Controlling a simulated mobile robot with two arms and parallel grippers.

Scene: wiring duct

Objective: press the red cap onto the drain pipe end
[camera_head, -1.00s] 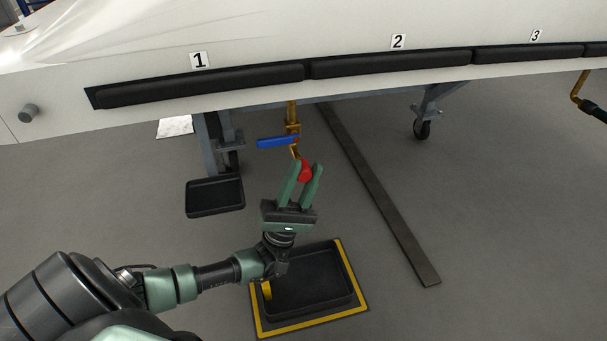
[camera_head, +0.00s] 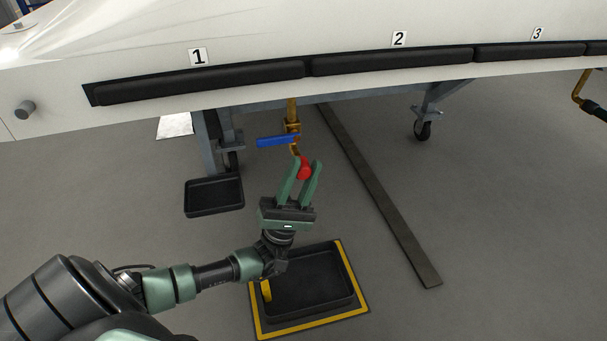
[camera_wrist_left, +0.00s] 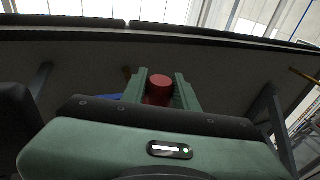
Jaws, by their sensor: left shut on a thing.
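The red cap (camera_head: 305,170) is between the fingertips of my left gripper (camera_head: 305,176), which is shut on it. The cap also shows in the left wrist view (camera_wrist_left: 159,88), between the green fingers. The drain pipe (camera_head: 292,110) is brass coloured and hangs below the white body, with a blue lever (camera_head: 272,141) on its valve. Its bent lower end (camera_head: 296,152) comes down right at the cap in the head view. I cannot tell whether cap and pipe end touch. My right gripper is not in view.
A black tray with a yellow border (camera_head: 356,306) lies on the floor below my left arm. A smaller black tray (camera_head: 214,196) is at left, near a grey stand leg. A long dark strip (camera_head: 385,205) lies on the floor at right. The white body (camera_head: 330,35) hangs over the pipe.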

